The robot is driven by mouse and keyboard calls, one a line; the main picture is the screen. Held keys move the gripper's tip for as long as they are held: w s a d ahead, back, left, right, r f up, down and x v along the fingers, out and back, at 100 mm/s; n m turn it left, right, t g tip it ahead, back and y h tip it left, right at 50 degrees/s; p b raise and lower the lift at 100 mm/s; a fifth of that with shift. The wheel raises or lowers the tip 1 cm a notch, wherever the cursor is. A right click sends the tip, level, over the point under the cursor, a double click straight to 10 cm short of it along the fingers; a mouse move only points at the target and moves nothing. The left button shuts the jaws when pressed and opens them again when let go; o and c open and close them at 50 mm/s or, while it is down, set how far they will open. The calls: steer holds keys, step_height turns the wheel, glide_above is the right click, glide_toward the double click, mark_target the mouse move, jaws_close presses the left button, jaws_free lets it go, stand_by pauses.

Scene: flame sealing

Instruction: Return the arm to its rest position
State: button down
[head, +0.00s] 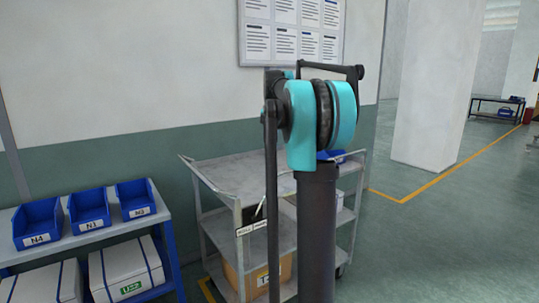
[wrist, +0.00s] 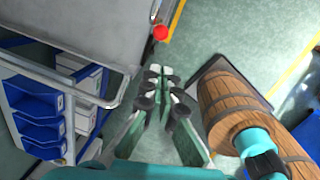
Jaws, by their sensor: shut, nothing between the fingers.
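My arm's teal joint and dark link (head: 316,230) stand upright in the middle of the head view, in front of a grey trolley (head: 235,175). My gripper cannot be made out in the head view. In the wrist view my gripper (wrist: 156,75) points away from the camera, with its green and black fingers together and nothing between them. It hangs in the air, near the corner of a grey shelf top (wrist: 85,25). No object is held.
Blue bins (head: 89,210) and white boxes (head: 127,272) fill a rack at left. The trolley carries a cardboard box (head: 258,278) low down. A small red round thing (wrist: 160,33) is just beyond my fingertips in the wrist view. Open floor (head: 445,220) lies at right.

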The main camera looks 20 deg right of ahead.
stand_by(0.3)
steer(key=s+a+f+m+t, duration=0.1)
steer(key=s+a+f+m, duration=0.2)
steer(key=s+f+m, duration=0.4)
steer(key=s+a+f+m, duration=0.4)
steer(key=s+f+m, duration=0.4)
steer(key=s+f, duration=0.6)
steer(key=s+a+f+m+t, duration=0.1)
steer(key=s+a+f+m, duration=0.3)
steer(key=s+f+m, duration=0.4)
steer(key=s+f, duration=0.3)
steer(key=s, duration=0.2)
steer(key=shift+s+f+t, duration=0.2)
steer(key=shift+f+t, duration=0.1)
steer(key=shift+f, duration=0.05)
steer(key=c, duration=2.3)
jaws_free()
